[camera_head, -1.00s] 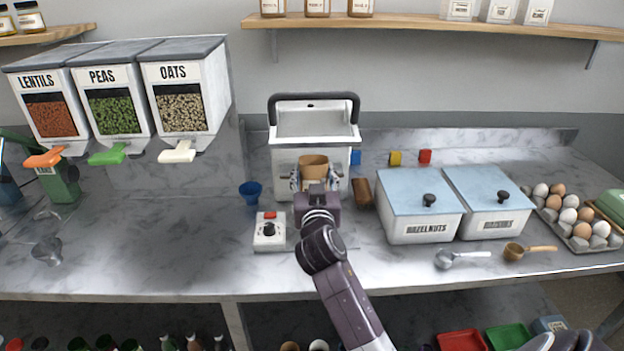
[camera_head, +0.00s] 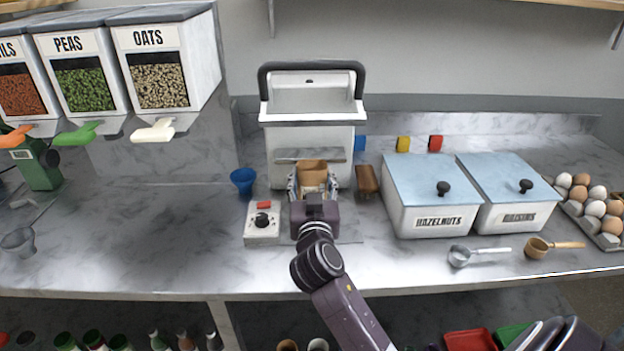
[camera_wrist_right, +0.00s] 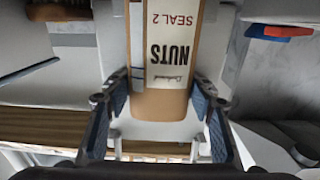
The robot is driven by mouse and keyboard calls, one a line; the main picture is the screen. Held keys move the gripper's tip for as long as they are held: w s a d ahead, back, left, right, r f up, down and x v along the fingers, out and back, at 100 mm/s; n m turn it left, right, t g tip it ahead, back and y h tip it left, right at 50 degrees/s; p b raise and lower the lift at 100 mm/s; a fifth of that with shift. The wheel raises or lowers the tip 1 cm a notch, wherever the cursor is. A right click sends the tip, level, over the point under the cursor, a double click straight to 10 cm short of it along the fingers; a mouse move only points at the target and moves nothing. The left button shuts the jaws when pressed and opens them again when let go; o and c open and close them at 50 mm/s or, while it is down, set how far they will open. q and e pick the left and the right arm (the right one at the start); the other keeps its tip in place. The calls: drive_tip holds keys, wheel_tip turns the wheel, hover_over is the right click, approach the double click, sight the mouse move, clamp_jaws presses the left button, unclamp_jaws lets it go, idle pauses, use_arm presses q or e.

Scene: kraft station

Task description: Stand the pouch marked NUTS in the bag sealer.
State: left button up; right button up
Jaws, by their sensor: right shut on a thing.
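The bag sealer (camera_head: 305,136) is the white machine with a black handle at the back middle of the counter. A grey bar (camera_head: 292,155) crosses its front. My right gripper (camera_head: 313,184) is shut on the brown pouch (camera_head: 312,169) in front of the sealer, just below the bar. In the right wrist view the pouch (camera_wrist_right: 160,104) sits between the fingers (camera_wrist_right: 165,106), its label reading NUTS and SEAL 2 upside down. The pouch's lower part is hidden in the head view, so I cannot tell whether it touches the sealer's base. My left gripper is not in view.
A control box (camera_head: 263,222) with a red button and black knob stands left of my right gripper. A blue cup (camera_head: 243,180) is behind it. A brown block (camera_head: 367,180) and the hazelnuts bin (camera_head: 432,205) stand close on the right. The counter at left is mostly clear.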

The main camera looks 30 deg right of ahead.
drive_tip(key=o, duration=1)
drive_tip(key=shift+f, duration=0.1)
drive_tip(key=shift+o, duration=1.4)
drive_tip(key=shift+s+a+r, duration=0.2)
drive_tip(key=shift+s+a, duration=0.05)
drive_tip(key=shift+o, duration=0.9)
drive_tip(key=shift+s+a+r, duration=0.1)
drive_tip(key=shift+a, duration=0.05)
use_arm(q)
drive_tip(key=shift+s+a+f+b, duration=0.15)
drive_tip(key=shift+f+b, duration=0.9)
drive_tip(key=shift+b, duration=0.05)
use_arm(e)
drive_tip(key=v, duration=1.1)
drive_tip(key=shift+s, duration=0.35)
drive_tip(key=shift+a, duration=0.1)
